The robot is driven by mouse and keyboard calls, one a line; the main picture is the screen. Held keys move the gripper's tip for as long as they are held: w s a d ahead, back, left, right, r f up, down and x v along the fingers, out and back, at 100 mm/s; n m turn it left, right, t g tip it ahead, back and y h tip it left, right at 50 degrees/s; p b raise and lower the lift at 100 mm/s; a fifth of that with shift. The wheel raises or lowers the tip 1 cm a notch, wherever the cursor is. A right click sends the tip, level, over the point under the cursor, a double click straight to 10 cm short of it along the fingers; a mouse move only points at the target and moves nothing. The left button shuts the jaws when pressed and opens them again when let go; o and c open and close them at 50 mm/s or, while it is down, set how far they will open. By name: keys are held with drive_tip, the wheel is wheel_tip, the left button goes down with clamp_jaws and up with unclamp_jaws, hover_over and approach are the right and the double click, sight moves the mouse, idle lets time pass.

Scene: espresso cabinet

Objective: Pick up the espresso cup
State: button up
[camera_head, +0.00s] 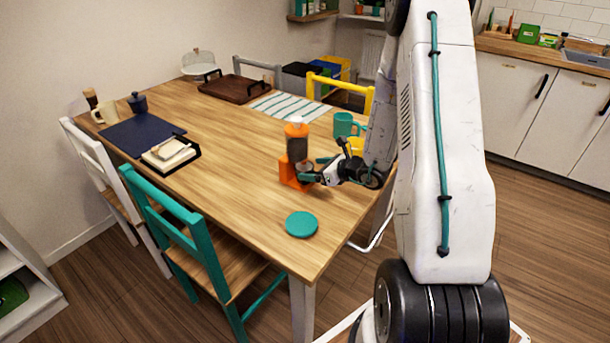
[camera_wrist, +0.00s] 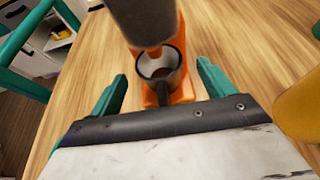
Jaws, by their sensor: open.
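The espresso cup (camera_wrist: 160,71) is a small grey cup with dark brown contents. In the wrist view it stands upright on the orange base of the espresso machine (camera_wrist: 163,97), under its grey body. My gripper (camera_wrist: 162,82) is open, with one teal finger on each side of the cup and apart from it. In the head view my gripper (camera_head: 313,171) is at the front of the orange espresso machine (camera_head: 290,170) on the wooden table. The cup is small there and mostly hidden by my gripper.
A teal coaster (camera_head: 301,224) lies near the table's front edge. A teal mug (camera_head: 345,125) and a yellow object (camera_head: 355,146) stand behind my gripper. A teal chair (camera_head: 190,235) is at the near left side.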

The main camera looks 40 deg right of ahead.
drive_tip(key=shift+x, duration=1.25)
drive_tip(key=c, duration=1.1)
drive_tip(key=shift+r, duration=0.15)
